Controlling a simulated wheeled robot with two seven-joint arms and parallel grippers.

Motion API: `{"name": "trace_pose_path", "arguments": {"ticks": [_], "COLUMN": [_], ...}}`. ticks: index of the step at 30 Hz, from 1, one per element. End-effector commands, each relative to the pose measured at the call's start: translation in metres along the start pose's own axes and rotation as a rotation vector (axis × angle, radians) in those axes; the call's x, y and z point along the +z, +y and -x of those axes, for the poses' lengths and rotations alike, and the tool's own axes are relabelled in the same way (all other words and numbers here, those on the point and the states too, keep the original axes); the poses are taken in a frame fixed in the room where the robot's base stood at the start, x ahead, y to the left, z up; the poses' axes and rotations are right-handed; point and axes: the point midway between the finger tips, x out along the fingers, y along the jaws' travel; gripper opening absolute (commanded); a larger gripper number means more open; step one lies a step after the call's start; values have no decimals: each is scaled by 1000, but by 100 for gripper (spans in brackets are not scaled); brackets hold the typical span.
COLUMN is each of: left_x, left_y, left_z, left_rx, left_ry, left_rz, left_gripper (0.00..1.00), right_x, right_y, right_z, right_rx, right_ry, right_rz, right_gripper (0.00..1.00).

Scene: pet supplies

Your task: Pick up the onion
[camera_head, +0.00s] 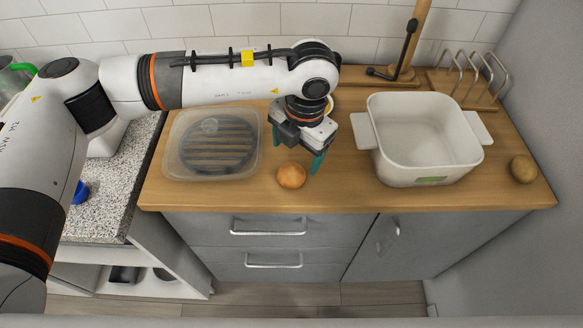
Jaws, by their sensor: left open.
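The round orange-brown onion (291,175) sits on the wooden counter near its front edge. My left gripper (297,160) reaches in from the left, pointing down just above and behind the onion. Its two green-tipped fingers are spread apart, one to the left and one to the right of the onion. It is open and holds nothing; whether a finger touches the onion cannot be told. My right gripper is not in view.
A clear lidded container (212,172) stands left of the onion. A white two-handled tub (422,177) stands to the right. A brown potato-like item (523,169) lies at the far right. A wooden rack (466,92) is behind. The wooden counter (340,196) is bare in front of the tub.

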Motion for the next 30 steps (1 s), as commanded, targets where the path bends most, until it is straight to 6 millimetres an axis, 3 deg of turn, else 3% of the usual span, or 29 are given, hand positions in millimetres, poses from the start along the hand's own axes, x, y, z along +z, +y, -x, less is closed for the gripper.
{"name": "trace_pose_path", "arguments": {"ticks": [6,14,21,30], "left_x": [0,0,-2,-2], "left_y": [1,-2,-6,-6], "left_z": [-34,-54,-89,-96], "left_rx": [5,7,7,8], "left_ry": [-2,-3,-1,2], "left_rz": [-1,-2,-3,-4], "left_gripper": [78,78,78,78], "right_x": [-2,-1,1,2], "right_y": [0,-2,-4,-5], "right_z": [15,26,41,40], "right_rx": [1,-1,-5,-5], "right_ry": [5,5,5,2], "right_rz": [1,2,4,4], "right_gripper": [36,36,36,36]}}
